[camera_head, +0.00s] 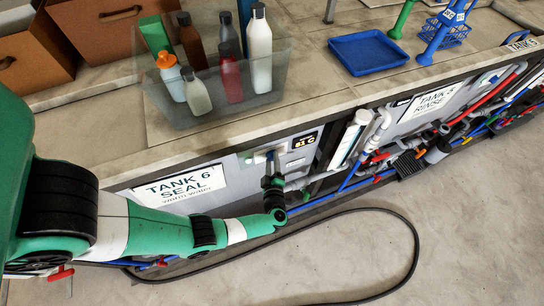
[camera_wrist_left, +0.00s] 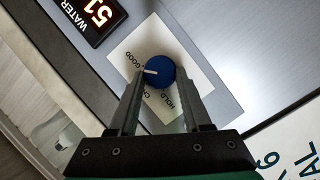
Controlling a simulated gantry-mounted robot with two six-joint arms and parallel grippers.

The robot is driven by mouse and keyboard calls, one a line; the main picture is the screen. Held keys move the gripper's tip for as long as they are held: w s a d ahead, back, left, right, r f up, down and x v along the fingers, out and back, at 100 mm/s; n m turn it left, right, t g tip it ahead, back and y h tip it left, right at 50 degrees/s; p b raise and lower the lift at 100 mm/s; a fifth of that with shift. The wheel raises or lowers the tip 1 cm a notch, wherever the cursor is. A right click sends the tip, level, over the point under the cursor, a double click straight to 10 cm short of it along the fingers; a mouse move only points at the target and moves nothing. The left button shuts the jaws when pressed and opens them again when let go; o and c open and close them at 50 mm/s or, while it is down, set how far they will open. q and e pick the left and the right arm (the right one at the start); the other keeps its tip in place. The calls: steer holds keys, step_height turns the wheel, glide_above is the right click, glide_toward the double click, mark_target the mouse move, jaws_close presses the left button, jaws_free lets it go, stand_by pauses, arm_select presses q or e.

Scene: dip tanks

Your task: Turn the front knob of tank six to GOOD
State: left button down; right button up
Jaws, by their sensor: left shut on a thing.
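The front knob (camera_wrist_left: 161,73) of tank six is blue and round, with a white pointer line, on a white label plate (camera_wrist_left: 196,66). My left gripper (camera_wrist_left: 160,82) has one finger on each side of the knob and is shut on it. The pointer aims left in the left wrist view, close to the word GOOD. HOLD is printed at lower right; a word starting with CH at lower left is partly hidden by a finger. In the head view my left gripper (camera_head: 271,163) reaches up to the tank 6 front panel and the knob is hidden. My right gripper is not in view.
The TANK 6 SEAL sign (camera_head: 178,186) is left of the gripper, a lit temperature display (camera_head: 303,142) just right. Pipes and a white cylinder (camera_head: 349,140) stand further right. A clear bin (camera_head: 218,95) of bottles sits on the counter above. A black cable (camera_head: 412,240) lies on the floor.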

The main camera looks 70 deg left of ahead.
arm_select(q)
steer(key=shift+w+r+m+g+p, duration=0.15)
steer(key=shift+m+g+p, duration=0.15)
steer(key=shift+m+p, duration=0.45)
steer(key=shift+c, duration=1.8)
jaws_free()
steer(key=p+v, duration=0.2)
steer(key=v, duration=0.9)
steer(key=shift+d+r, duration=0.2)
steer(key=shift+r, duration=0.05)
steer(key=shift+a, duration=0.1)
